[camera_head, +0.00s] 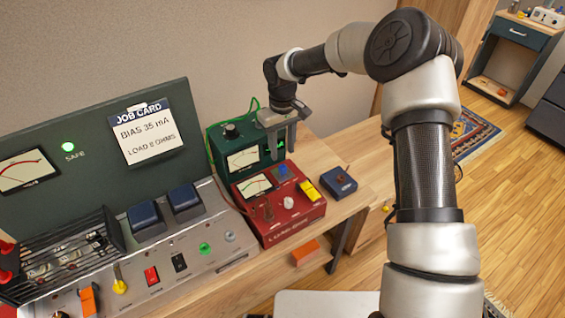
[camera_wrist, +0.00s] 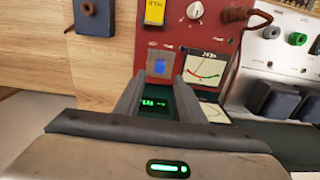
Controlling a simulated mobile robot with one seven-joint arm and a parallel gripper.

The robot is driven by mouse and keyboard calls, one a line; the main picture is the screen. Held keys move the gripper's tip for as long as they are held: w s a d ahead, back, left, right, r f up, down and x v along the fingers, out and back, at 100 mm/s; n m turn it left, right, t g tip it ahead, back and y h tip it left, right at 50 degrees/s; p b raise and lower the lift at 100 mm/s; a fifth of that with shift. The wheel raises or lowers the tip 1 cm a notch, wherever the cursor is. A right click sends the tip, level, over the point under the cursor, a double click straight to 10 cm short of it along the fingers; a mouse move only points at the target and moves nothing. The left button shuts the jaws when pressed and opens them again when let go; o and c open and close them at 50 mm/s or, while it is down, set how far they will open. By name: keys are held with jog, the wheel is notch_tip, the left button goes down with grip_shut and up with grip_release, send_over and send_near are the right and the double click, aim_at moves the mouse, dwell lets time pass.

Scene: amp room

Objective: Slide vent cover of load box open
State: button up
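The load box (camera_head: 285,226) is a red box on the bench, with a meter, a white knob, a blue square and a yellow part on its top. In the wrist view the load box (camera_wrist: 212,22) is upside down, with the blue square (camera_wrist: 160,67) in a pale frame and the yellow part (camera_wrist: 155,12) farther off. I cannot tell for sure which of these is the vent cover. My gripper (camera_head: 280,150) points down above the back of the load box, by the green instrument. In the wrist view my gripper (camera_wrist: 160,84) has its fingers apart, with nothing held between them.
A green instrument (camera_head: 216,152) with a meter and display stands directly behind the load box. A small blue box (camera_head: 339,182) sits to its right. A grey control panel (camera_head: 205,262) is at left.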

aim_at(283, 166)
notch_tip(283, 166, down, 7)
jog(key=shift+r, duration=0.2)
grip_shut()
